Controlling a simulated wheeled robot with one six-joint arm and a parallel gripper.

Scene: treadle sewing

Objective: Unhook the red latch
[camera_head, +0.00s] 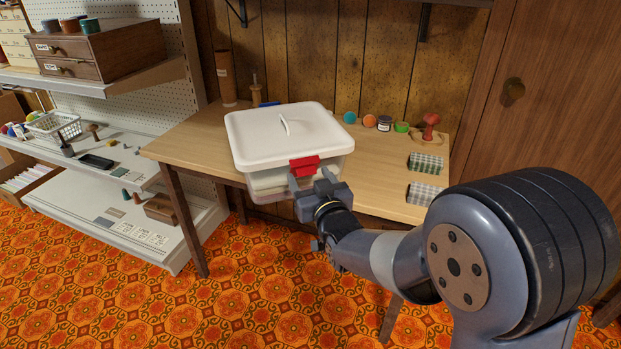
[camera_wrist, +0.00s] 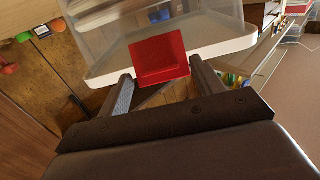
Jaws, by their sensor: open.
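The red latch (camera_head: 304,166) sits on the front side of a white-lidded box (camera_head: 278,127), over the lid's edge. The box has a clear body and stands at the front edge of the wooden table. In the wrist view the red latch (camera_wrist: 159,59) lies just ahead of my gripper, roughly centred between the fingers. My gripper (camera_head: 311,180) is open, with one finger toward each side of the latch. The fingertips in the wrist view (camera_wrist: 160,84) are close to the latch; whether they touch it I cannot tell.
The wooden table (camera_head: 195,140) holds thread spools (camera_head: 369,121), a red pincushion-like item (camera_head: 431,122) and two checked fabric pieces (camera_head: 425,163) on its right. A white shelf unit (camera_head: 140,225) stands at the left. Orange patterned floor lies in front.

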